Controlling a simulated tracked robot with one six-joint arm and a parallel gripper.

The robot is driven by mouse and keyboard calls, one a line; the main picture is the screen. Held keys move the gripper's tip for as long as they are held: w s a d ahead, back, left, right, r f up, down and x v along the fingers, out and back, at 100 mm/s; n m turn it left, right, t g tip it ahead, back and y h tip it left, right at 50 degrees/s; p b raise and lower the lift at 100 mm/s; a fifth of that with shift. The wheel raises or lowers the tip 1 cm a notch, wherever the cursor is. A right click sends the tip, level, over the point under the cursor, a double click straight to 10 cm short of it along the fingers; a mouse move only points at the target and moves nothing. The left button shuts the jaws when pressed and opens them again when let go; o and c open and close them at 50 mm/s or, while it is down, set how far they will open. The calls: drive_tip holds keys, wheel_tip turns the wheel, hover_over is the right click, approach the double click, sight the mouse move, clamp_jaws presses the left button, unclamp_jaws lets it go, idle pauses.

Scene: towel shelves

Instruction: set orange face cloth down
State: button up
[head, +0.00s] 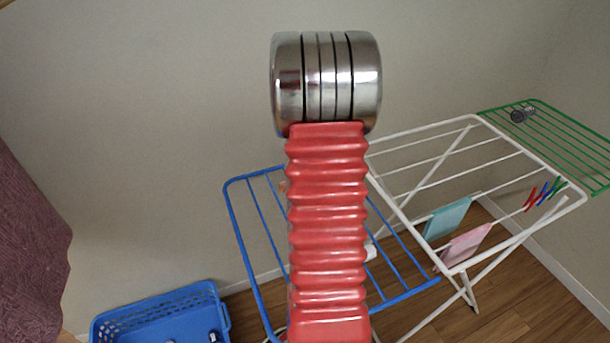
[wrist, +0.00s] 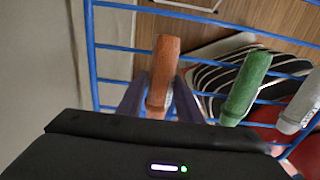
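The orange face cloth (wrist: 163,72) is a narrow upright strip in the wrist view, in front of the bars of a blue rack (wrist: 92,60). My gripper (wrist: 161,88) has one dark finger on each side of it, and both fingertips appear to press against it. I cannot tell whether the cloth touches a bar. In the head view a sliver of orange (head: 283,186) shows at the left edge of my red arm, over the blue rack (head: 240,225). My arm hides the gripper there.
A green cloth (wrist: 246,85) and a grey cloth (wrist: 300,105) hang right of the orange one. A white rack (head: 430,130) holds a teal cloth (head: 448,218), a pink cloth (head: 466,244) and pegs (head: 543,193). A blue basket (head: 150,305) stands on the floor, lower left.

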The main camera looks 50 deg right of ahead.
drive_tip(key=o, duration=0.4)
wheel_tip(320, 180, up, 12)
idle(0.7)
drive_tip(key=shift+r, duration=0.1)
idle(0.5)
drive_tip(key=shift+a, duration=0.1)
